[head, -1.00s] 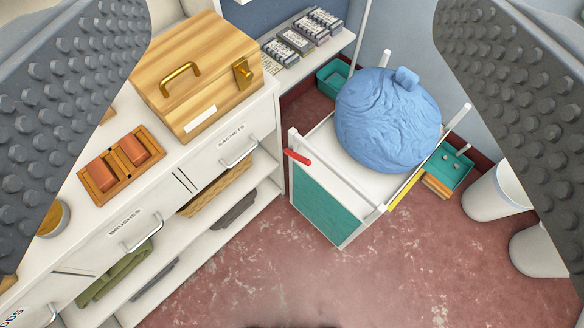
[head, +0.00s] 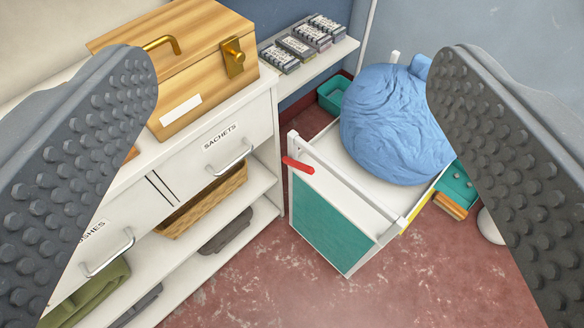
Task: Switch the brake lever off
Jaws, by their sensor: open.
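The brake lever (head: 298,165) is a short red bar at the upper left corner of a white cart (head: 372,225) with a teal front panel. It sticks out to the left of the corner post, close to the cabinet's right end. My gripper (head: 292,190) is open and empty, with one dark studded finger at each side of the head view. The lever lies beyond the gripper, in the gap between the fingers, and neither finger touches it. A large blue bundle (head: 385,125) sits on the cart, partly hidden by the right finger.
A white cabinet (head: 262,122) with drawers and open shelves stands close on the left, with a wooden box (head: 190,60) on top. A shelf of small packs (head: 303,42) and a teal bin (head: 332,94) are behind. The red floor (head: 430,285) in front is clear.

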